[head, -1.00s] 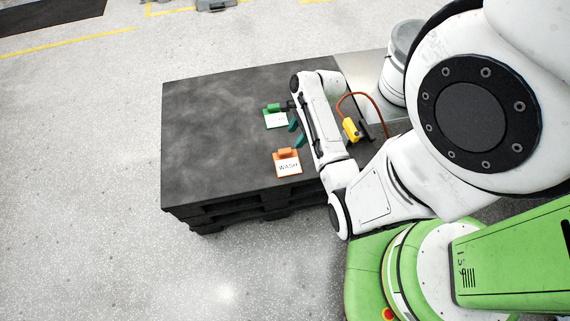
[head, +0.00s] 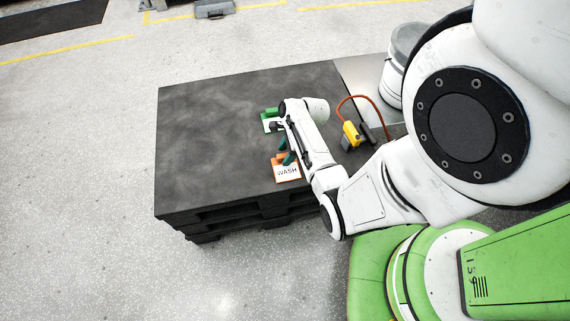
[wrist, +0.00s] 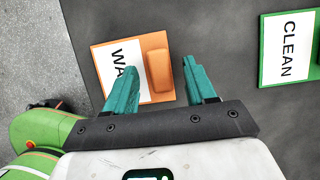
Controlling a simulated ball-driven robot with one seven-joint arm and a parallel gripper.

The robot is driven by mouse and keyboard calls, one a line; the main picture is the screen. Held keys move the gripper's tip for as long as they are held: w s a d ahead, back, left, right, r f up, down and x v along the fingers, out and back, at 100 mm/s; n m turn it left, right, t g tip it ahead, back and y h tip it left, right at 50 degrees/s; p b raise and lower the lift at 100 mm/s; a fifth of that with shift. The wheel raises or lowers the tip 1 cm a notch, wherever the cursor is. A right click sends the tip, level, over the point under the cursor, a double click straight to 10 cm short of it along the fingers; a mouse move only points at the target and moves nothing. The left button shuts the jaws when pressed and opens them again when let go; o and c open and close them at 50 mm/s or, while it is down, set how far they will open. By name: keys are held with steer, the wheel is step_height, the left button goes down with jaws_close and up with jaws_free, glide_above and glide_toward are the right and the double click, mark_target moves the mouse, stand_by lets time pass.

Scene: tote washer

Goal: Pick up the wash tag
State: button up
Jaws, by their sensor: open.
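The wash tag (head: 287,173) is an orange plate with a white label reading WASH and a raised orange grip block. It lies on the dark pallet top near its front edge. In the wrist view the wash tag (wrist: 108,72) lies between and beyond the fingers, with its orange block (wrist: 159,70) between the two fingertips. My gripper (wrist: 162,72) is open and empty, with teal fingers. In the head view my gripper (head: 286,153) is just above the wash tag, at its far side; the arm hides part of the block.
A green tag reading CLEAN (wrist: 287,50) lies to the right in the wrist view; it also shows behind my gripper in the head view (head: 268,121). A yellow device (head: 352,134) with a red-orange cable stands right of my arm. The pallet's left part (head: 205,140) is clear.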

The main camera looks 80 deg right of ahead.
steer(key=shift+w+f, duration=0.15)
steer(key=shift+f, duration=0.05)
steer(key=shift+c, duration=0.4)
jaws_close()
